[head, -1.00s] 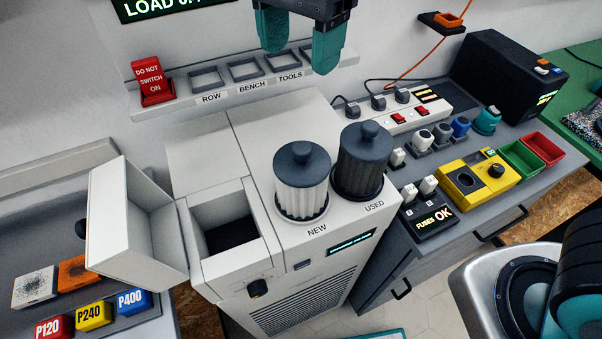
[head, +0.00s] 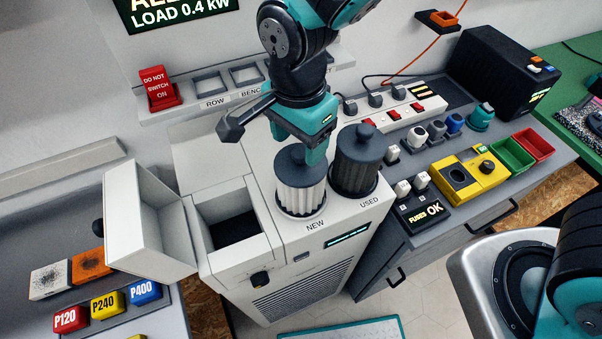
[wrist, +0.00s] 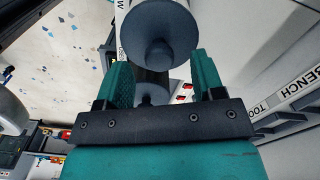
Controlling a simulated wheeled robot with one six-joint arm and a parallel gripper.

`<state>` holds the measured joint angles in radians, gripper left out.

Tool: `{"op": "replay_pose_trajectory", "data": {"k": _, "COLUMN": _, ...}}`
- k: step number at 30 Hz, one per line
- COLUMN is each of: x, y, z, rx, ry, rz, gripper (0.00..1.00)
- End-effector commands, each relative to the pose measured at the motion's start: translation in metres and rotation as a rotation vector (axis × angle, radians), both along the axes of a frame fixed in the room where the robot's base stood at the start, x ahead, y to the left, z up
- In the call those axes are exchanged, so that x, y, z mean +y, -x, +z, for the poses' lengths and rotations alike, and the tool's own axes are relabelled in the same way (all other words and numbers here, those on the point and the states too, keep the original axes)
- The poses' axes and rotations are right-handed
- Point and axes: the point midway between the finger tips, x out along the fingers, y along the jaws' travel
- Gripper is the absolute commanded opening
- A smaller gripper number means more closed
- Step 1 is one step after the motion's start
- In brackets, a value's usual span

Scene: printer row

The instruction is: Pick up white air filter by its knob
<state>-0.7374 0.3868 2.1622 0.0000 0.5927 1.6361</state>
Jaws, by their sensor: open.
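The white air filter (head: 299,198) stands upright at the NEW label on top of the white machine. It has a pleated white body and a dark grey cap with a knob (head: 297,153). My gripper (head: 303,148) is open above and just behind the cap, one teal fingertip close to its right side. In the wrist view, the knob (wrist: 159,54) shows between the open fingertips (wrist: 163,66), with space on both sides. I cannot tell whether a finger touches the cap. The dark used filter (head: 357,168) stands just right of the white one.
An open bin (head: 226,225) with a raised lid (head: 148,222) sits left of the filter. A shelf with the DO NOT SWITCH ON block (head: 158,88) runs behind. A power strip (head: 398,120) and a yellow meter (head: 465,175) lie to the right.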

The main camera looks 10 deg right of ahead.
Motion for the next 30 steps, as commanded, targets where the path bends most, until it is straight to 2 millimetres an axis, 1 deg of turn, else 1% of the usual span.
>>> {"op": "replay_pose_trajectory", "data": {"k": 2, "x": -0.005, "y": 0.0, "z": -0.009, "rx": 0.006, "ry": 0.005, "rz": 0.0, "gripper": 0.62}}
{"op": "replay_pose_trajectory", "data": {"k": 3, "x": -0.004, "y": 0.0, "z": -0.016, "rx": 0.005, "ry": 0.004, "rz": 0.001, "gripper": 0.62}}
{"op": "replay_pose_trajectory", "data": {"k": 6, "x": -0.004, "y": 0.0, "z": -0.026, "rx": 0.003, "ry": 0.002, "rz": 0.001, "gripper": 0.62}}
{"op": "replay_pose_trajectory", "data": {"k": 9, "x": -0.003, "y": 0.0, "z": -0.03, "rx": 0.0, "ry": 0.0, "rz": 0.001, "gripper": 0.62}}
{"op": "replay_pose_trajectory", "data": {"k": 14, "x": -0.003, "y": 0.0, "z": -0.031, "rx": 0.0, "ry": 0.0, "rz": 0.001, "gripper": 0.62}}
{"op": "replay_pose_trajectory", "data": {"k": 15, "x": -0.003, "y": 0.0, "z": -0.031, "rx": 0.0, "ry": 0.0, "rz": 0.001, "gripper": 0.57}}
{"op": "replay_pose_trajectory", "data": {"k": 16, "x": -0.003, "y": 0.0, "z": -0.031, "rx": 0.0, "ry": 0.0, "rz": 0.001, "gripper": 0.51}}
{"op": "replay_pose_trajectory", "data": {"k": 17, "x": -0.003, "y": 0.0, "z": -0.031, "rx": 0.0, "ry": 0.0, "rz": 0.001, "gripper": 0.44}}
{"op": "replay_pose_trajectory", "data": {"k": 18, "x": -0.003, "y": 0.0, "z": -0.031, "rx": 0.0, "ry": 0.0, "rz": 0.001, "gripper": 0.34}}
{"op": "replay_pose_trajectory", "data": {"k": 20, "x": -0.003, "y": 0.0, "z": -0.031, "rx": 0.0, "ry": 0.0, "rz": 0.001, "gripper": 0.21}}
{"op": "replay_pose_trajectory", "data": {"k": 21, "x": -0.003, "y": 0.0, "z": -0.03, "rx": 0.0, "ry": 0.0, "rz": 0.001, "gripper": 0.12}}
{"op": "replay_pose_trajectory", "data": {"k": 22, "x": -0.003, "y": 0.0, "z": -0.03, "rx": 0.0, "ry": 0.0, "rz": 0.001, "gripper": 0.05}}
{"op": "replay_pose_trajectory", "data": {"k": 23, "x": -0.003, "y": 0.0, "z": -0.03, "rx": 0.0, "ry": 0.0, "rz": 0.001, "gripper": 0.0}}
{"op": "replay_pose_trajectory", "data": {"k": 30, "x": -0.003, "y": -0.001, "z": -0.03, "rx": -0.001, "ry": -0.001, "rz": 0.001, "gripper": 0.0}}
